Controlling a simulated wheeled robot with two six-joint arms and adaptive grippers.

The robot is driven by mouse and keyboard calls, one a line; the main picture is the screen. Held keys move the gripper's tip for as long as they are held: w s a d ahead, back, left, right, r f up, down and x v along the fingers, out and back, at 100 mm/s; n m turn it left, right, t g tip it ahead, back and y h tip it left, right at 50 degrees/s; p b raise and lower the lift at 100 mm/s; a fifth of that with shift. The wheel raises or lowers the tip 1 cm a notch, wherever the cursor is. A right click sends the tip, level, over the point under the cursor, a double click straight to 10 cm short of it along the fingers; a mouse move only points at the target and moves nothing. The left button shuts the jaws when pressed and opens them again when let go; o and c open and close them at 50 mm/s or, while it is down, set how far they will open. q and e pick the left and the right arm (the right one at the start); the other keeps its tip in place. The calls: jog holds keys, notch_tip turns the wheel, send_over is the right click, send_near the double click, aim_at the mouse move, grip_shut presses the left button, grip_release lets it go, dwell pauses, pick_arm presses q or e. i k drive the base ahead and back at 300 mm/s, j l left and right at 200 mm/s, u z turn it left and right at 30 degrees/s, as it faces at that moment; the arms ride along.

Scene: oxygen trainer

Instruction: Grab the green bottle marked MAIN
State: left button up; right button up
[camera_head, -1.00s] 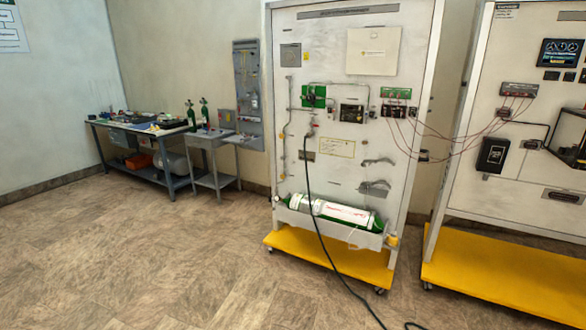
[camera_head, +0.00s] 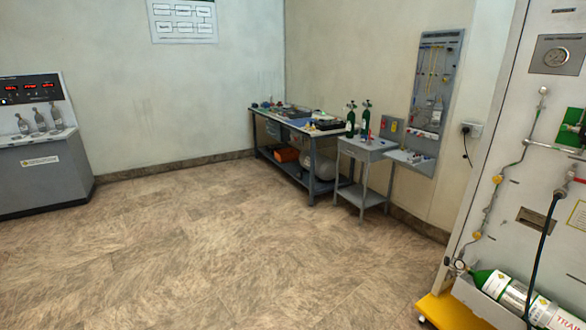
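Two small dark green bottles stand upright side by side at the small grey stand in the back: a left bottle (camera_head: 350,120) and a right bottle (camera_head: 366,120). Any marking on them is too small to read, so I cannot tell which is MAIN. A larger green cylinder (camera_head: 485,279) with a white label lies in a tray at the lower right. Its label is cut off by the frame edge and begins "TRAI". Neither of my grippers is in view.
The grey stand (camera_head: 369,150) is beside a cluttered workbench (camera_head: 262,150) and below a grey wall panel (camera_head: 437,80). A large white panel (camera_head: 510,185) on a yellow base (camera_head: 452,312) is at right. A grey cabinet (camera_head: 40,175) is at left. The middle floor is clear.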

aim_at(350, 115)
jog(key=i, duration=2.9)
jog(key=i+z, duration=0.1)
jog(key=i, duration=0.35)
jog(key=i+j+z, duration=0.1)
jog(key=i, duration=0.35)
jog(key=i+j+z, duration=0.1)
jog(key=i, duration=0.35)
jog(key=i+j+z, duration=0.1)
jog(key=i+j, duration=0.15)
jog(key=i, duration=0.15)
jog(key=i+j+z, duration=0.2)
jog(key=i+z, duration=0.2)
jog(key=i+j+z, duration=0.8)
jog(key=k, duration=0.05)
